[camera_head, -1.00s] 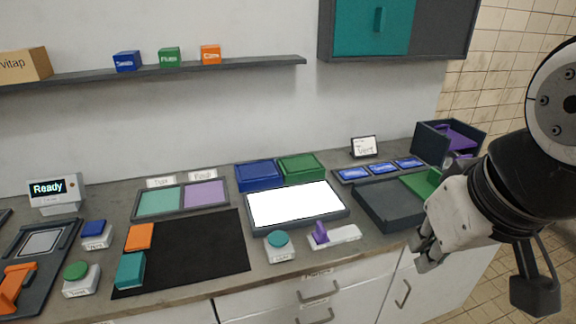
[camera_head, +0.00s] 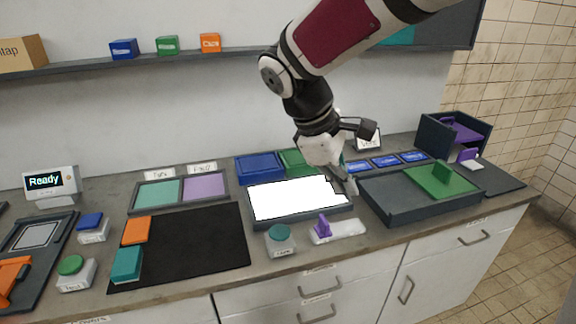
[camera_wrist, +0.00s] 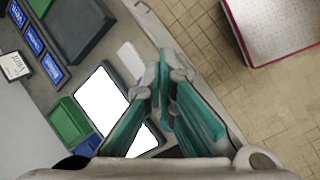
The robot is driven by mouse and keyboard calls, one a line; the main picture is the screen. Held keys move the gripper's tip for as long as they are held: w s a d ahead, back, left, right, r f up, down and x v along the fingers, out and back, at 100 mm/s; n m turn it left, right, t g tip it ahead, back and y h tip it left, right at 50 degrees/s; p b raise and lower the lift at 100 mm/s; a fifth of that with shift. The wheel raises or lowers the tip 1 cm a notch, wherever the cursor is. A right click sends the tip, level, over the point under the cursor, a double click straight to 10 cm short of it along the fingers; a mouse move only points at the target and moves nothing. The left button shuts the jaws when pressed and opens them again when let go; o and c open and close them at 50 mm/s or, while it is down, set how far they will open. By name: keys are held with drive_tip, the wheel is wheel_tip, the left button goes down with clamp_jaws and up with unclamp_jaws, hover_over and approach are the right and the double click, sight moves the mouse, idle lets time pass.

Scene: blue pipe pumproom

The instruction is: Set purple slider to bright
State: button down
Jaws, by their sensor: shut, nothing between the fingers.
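The purple slider (camera_head: 322,226) is a small upright knob at the left part of a white base (camera_head: 347,231) near the counter's front edge. In the wrist view the white base (camera_wrist: 130,60) lies just beyond my fingers, and the knob is mostly hidden by them. A lit white panel (camera_head: 290,201) in a dark frame sits behind and left of the slider. My gripper (camera_head: 348,188) is shut and empty, above the panel's right end, behind and right of the knob, not touching it. Its teal finger pads also show in the wrist view (camera_wrist: 165,110).
A teal button on a white base (camera_head: 280,239) stands just left of the slider. A dark tray (camera_head: 400,205) with a green sliding lid (camera_head: 440,180) lies to the right. Blue and green bins (camera_head: 258,170) stand behind the panel. The front counter strip by the slider is narrow.

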drive_tip(key=w+a+f+n+h, duration=0.1)
drive_tip(key=w+a+f+n, duration=0.1)
drive_tip(key=f, duration=0.3)
drive_tip(key=w+a+f+n+h+b, duration=0.1)
drive_tip(key=w+a+f+n, duration=0.2)
drive_tip(key=w+a+f, duration=0.1)
drive_tip(key=w+a+f+n+t+h, duration=0.1)
drive_tip(key=w+a+f+n, duration=0.2)
drive_tip(key=w+a+f, duration=0.2)
drive_tip(key=shift+f+h, duration=0.35)
drive_tip(key=shift+h, duration=0.05)
approach(320, 228)
drive_tip(key=x, duration=0.4)
drive_tip(key=shift+d+f+p, duration=0.15)
drive_tip(key=shift+d+p, duration=0.05)
drive_tip(key=shift+p, duration=0.2)
drive_tip(key=d, duration=0.3)
drive_tip(key=w+d, duration=0.1)
drive_tip(key=d, duration=0.2)
drive_tip(key=w+d, duration=0.1)
drive_tip(key=d, duration=0.2)
drive_tip(key=shift+d+b, duration=0.2)
drive_tip(key=shift+b, duration=0.1)
